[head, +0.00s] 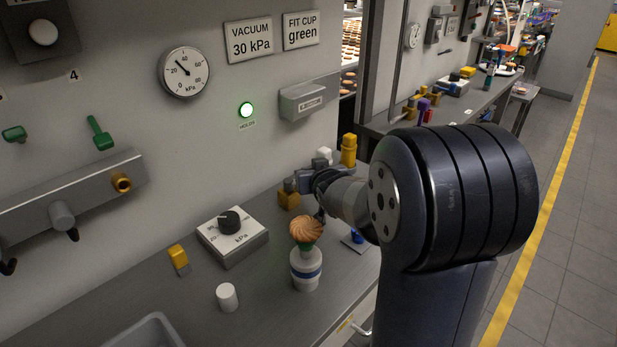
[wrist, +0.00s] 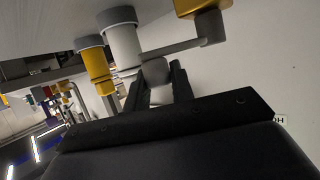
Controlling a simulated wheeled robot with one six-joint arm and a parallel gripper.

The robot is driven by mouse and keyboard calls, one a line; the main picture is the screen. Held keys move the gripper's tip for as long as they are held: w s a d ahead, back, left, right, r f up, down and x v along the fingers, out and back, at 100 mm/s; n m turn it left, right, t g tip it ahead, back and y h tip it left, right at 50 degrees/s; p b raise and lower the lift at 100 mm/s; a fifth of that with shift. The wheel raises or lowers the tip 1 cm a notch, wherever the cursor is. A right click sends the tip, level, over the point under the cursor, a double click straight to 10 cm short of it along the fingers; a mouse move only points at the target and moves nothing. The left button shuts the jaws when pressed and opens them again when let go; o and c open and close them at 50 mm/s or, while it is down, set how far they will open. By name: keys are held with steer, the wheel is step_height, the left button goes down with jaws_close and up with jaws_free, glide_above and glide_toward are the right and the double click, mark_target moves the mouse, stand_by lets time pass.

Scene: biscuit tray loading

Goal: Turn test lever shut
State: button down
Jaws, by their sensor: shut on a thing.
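The test lever (wrist: 172,48) is a grey bar running out from a brass valve body (wrist: 205,22) in the wrist view. My gripper (wrist: 158,88) is shut on the light grey knob at the lever's end, one dark finger on each side. In the head view the brass block (head: 288,201) stands on the bench by the wall, with my gripper (head: 305,182) at its top. The lever is mostly hidden there by my gripper. I cannot tell the lever's exact angle.
A swirled biscuit (head: 306,229) sits on a green cup atop a white bottle (head: 306,271), close below my wrist. A yellow post (head: 348,151) and white piece (head: 323,155) stand behind. A dial box (head: 232,236) stands left.

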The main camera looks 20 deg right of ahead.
stand_by(0.4)
steer(key=c, duration=1.5)
jaws_free()
steer(key=shift+r, duration=0.1)
steer(key=shift+p+v, duration=1.25)
steer(key=shift+v, duration=4.15)
steer(key=shift+c, duration=0.3)
